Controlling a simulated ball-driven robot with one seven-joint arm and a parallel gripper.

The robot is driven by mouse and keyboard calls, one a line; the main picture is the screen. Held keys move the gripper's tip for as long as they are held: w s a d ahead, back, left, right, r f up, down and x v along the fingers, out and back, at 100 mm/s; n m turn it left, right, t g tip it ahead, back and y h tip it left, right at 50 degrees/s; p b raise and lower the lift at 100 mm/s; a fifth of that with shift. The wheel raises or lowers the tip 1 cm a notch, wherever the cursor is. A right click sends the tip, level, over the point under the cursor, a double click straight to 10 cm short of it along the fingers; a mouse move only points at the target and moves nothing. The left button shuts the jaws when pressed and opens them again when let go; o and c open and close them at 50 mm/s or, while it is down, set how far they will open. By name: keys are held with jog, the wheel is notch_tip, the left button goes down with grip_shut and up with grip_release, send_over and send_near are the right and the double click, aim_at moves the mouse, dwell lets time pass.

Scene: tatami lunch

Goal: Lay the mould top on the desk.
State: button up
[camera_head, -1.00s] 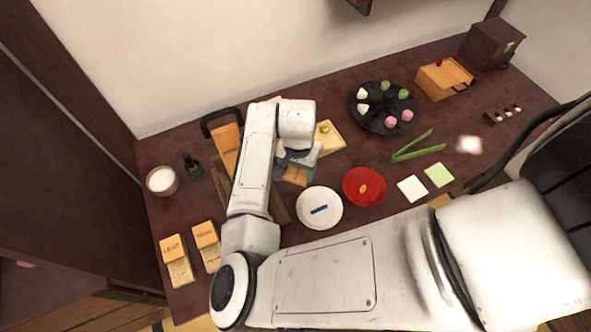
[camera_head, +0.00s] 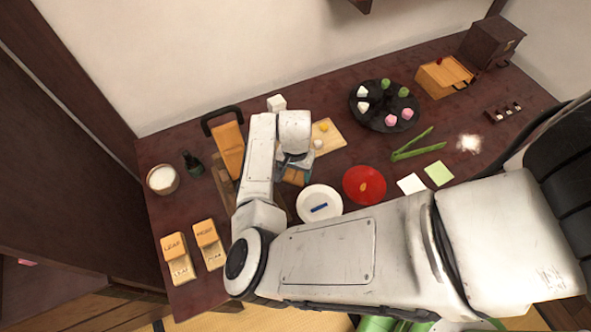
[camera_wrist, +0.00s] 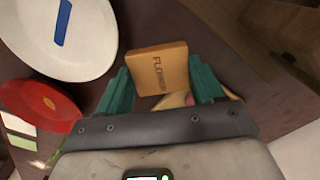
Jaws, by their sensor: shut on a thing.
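The mould top (camera_wrist: 157,66) is a flat wooden block marked FLOWER. In the wrist view it sits between the teal fingers of my gripper (camera_wrist: 160,76), which is shut on it. In the head view my gripper (camera_head: 294,160) is partly hidden by my arm, and an orange-brown part of the mould top (camera_head: 295,177) shows just below it. The dark reddish desk (camera_head: 340,225) lies beneath; I cannot tell whether the block touches it. A pale piece with a pink spot (camera_wrist: 180,99) shows behind the fingers, partly hidden.
A white plate (camera_head: 308,212) with a blue strip and a red plate (camera_head: 350,194) are close to my gripper. LEAF (camera_head: 174,246) and MOON (camera_head: 206,233) moulds are at left. A black sweet tray (camera_head: 376,123) is at back right.

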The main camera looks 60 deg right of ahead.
jog(key=shift+f, duration=0.5)
jog(key=o, duration=1)
